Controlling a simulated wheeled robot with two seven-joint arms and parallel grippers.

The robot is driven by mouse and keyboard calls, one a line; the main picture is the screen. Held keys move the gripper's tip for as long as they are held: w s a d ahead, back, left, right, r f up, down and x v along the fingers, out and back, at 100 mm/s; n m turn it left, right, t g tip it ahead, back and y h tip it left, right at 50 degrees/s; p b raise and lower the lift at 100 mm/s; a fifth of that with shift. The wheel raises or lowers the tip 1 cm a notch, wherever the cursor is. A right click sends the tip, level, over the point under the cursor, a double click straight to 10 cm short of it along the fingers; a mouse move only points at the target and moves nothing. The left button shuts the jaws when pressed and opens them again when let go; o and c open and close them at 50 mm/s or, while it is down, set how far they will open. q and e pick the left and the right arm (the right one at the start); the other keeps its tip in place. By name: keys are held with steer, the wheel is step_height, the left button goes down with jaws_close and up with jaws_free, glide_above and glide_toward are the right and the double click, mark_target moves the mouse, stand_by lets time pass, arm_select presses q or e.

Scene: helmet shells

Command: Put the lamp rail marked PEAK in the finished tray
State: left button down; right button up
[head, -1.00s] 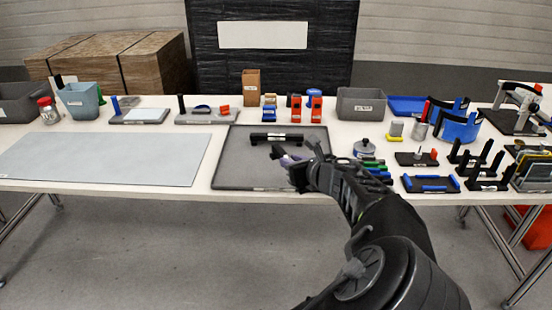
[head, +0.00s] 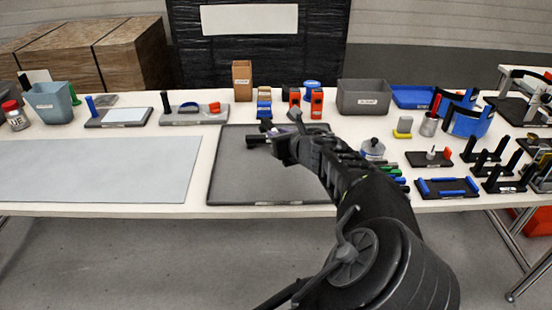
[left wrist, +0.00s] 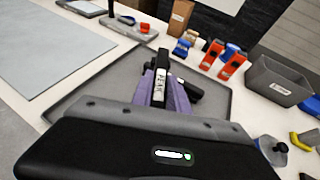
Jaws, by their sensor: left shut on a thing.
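The lamp rail (head: 256,141) is a black bar; one end shows left of my left gripper (head: 284,138) in the head view. In the left wrist view, the rail (left wrist: 160,82) carries a white label whose small text I cannot read surely. The purple fingers of my left gripper (left wrist: 165,98) are shut on the rail, over the dark grey tray (head: 255,184). The hand hides much of the rail; I cannot tell if it touches the tray. The tray's front label is too small to read, as is the label on the grey bin (head: 363,97). My right gripper is not in view.
A pale grey mat (head: 95,170) lies clear at the left. Red and blue parts (head: 316,104) and a brown box (head: 242,81) stand behind the dark tray. Black stands (head: 500,172), a blue-edged tray (head: 447,187) and a lidded jar (head: 373,148) crowd the right side.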

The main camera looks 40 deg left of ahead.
arm_select(q)
steer(key=shift+f+b, duration=0.85)
steer(key=shift+f, duration=2.3)
steer(key=shift+a+f+b, duration=0.1)
steer(key=shift+f+b, duration=0.35)
steer(key=shift+f, duration=1.4)
steer(key=shift+f, duration=0.1)
steer(key=c, duration=1.3)
jaws_free()
